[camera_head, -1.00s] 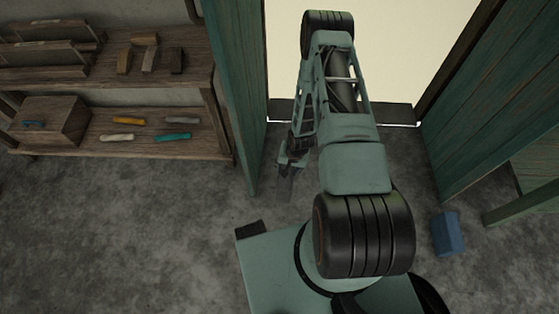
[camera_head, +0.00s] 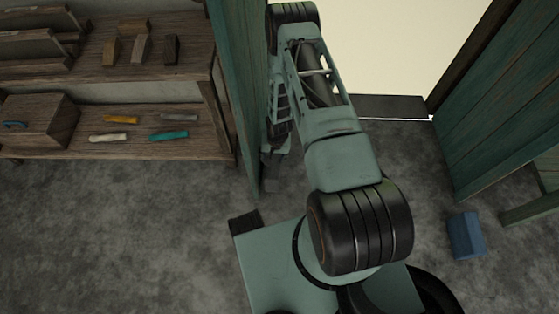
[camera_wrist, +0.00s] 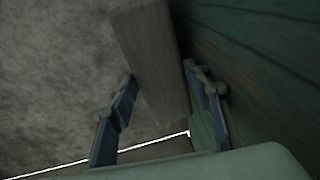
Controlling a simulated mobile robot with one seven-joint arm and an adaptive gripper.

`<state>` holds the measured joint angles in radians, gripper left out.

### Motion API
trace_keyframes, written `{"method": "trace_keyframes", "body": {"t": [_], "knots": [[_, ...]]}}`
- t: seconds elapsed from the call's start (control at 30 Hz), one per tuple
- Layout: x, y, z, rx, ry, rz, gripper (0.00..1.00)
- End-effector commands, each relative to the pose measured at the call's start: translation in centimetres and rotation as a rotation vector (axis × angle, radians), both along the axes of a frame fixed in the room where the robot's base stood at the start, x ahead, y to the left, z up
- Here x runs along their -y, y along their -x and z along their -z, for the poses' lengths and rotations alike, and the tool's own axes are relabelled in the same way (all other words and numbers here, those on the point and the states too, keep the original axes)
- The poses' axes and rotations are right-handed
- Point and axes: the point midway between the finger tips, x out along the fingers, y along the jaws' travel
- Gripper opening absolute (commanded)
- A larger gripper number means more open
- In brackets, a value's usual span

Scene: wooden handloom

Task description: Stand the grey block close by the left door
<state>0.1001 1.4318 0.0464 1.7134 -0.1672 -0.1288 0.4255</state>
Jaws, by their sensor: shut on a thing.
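My gripper (camera_wrist: 160,76) is shut on the grey block (camera_wrist: 152,45), a long, plain piece that lies between the two blue-padded fingers in the wrist view. In the head view the block (camera_head: 271,182) shows small and dark below my gripper (camera_head: 273,158), low near the floor. The left door (camera_head: 232,75) is a green plank panel standing open. The block is just right of the door's lower near edge. The door's green planks (camera_wrist: 260,60) fill the right of the wrist view, close beside the right finger. I cannot tell whether the block touches the floor or the door.
A blue block (camera_head: 466,235) lies on the floor at the right, near the open right door (camera_head: 505,95). A wooden shelf unit (camera_head: 190,65) with blocks, a box and several coloured pieces stands at the left. The bright doorway (camera_head: 385,45) is behind my arm. Floor at the lower left is clear.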

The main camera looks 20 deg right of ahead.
Motion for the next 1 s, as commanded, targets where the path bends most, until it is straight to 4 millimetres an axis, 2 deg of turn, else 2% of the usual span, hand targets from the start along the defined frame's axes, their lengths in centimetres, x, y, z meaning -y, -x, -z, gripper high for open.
{"method": "trace_keyframes", "body": {"t": [0.37, 0.7, 1.0], "knots": [[-0.8, -0.8, 1.3, 0.006, -0.001, -0.009, 0.00], [-1.0, -0.9, 3.6, 0.008, -0.003, -0.012, 0.00], [-1.1, -0.8, 4.1, 0.008, -0.004, -0.014, 0.00]]}}
